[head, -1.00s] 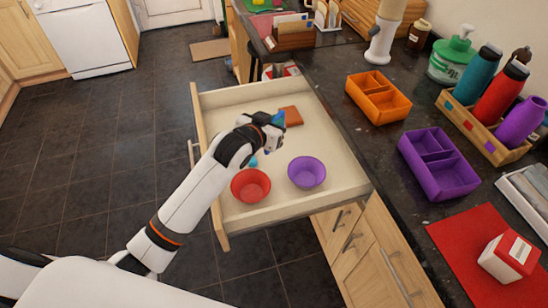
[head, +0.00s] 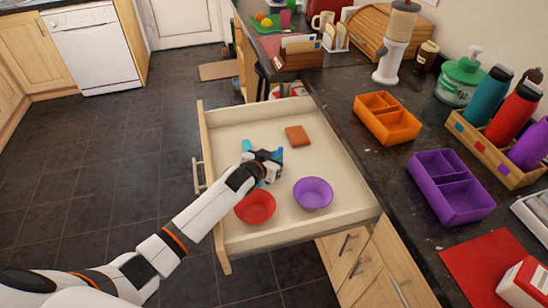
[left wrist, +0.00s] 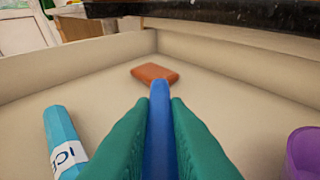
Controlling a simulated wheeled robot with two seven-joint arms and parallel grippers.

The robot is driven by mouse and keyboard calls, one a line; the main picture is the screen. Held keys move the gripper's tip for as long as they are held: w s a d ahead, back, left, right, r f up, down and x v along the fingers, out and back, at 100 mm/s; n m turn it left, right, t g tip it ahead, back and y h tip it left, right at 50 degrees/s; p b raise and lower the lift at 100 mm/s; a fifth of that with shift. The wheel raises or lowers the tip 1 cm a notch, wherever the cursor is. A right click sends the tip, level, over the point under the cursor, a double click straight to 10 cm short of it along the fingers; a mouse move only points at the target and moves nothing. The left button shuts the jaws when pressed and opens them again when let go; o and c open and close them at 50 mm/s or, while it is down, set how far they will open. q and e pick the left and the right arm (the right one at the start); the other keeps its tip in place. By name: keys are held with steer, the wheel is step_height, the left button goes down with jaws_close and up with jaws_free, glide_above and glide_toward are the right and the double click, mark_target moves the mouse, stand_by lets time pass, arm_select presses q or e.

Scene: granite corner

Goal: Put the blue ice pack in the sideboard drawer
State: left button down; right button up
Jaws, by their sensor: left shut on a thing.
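My left gripper (head: 268,164) is inside the open sideboard drawer (head: 237,124), low over its floor. In the left wrist view its teal fingers (left wrist: 158,135) are shut on the blue ice pack (left wrist: 158,128), seen edge-on between them. A blue end of the pack (head: 280,152) shows beyond the gripper in the head view. I cannot tell whether the pack touches the drawer floor. A cyan item with a white label reading "IC" (left wrist: 62,140) lies in the drawer to the left; part of it shows in the head view (head: 248,146). My right gripper is not in view.
The drawer also holds a red bowl (head: 255,207), a purple bowl (head: 313,193) and a brown-orange block (head: 297,135). On the dark counter to the right stand an orange tray (head: 388,118), a purple tray (head: 452,187) and a bottle crate (head: 490,150). The drawer's far part is clear.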

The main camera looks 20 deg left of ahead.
arm_select(q)
steer(key=shift+f, duration=0.2)
steer(key=c, duration=1.4)
jaws_free()
steer(key=shift+s+r, duration=0.15)
steer(key=shift+s, duration=0.05)
steer(key=v, duration=1.1)
steer(key=shift+s+a+r, duration=0.1)
steer(key=shift+s+r, duration=0.1)
steer(key=shift+s, duration=0.1)
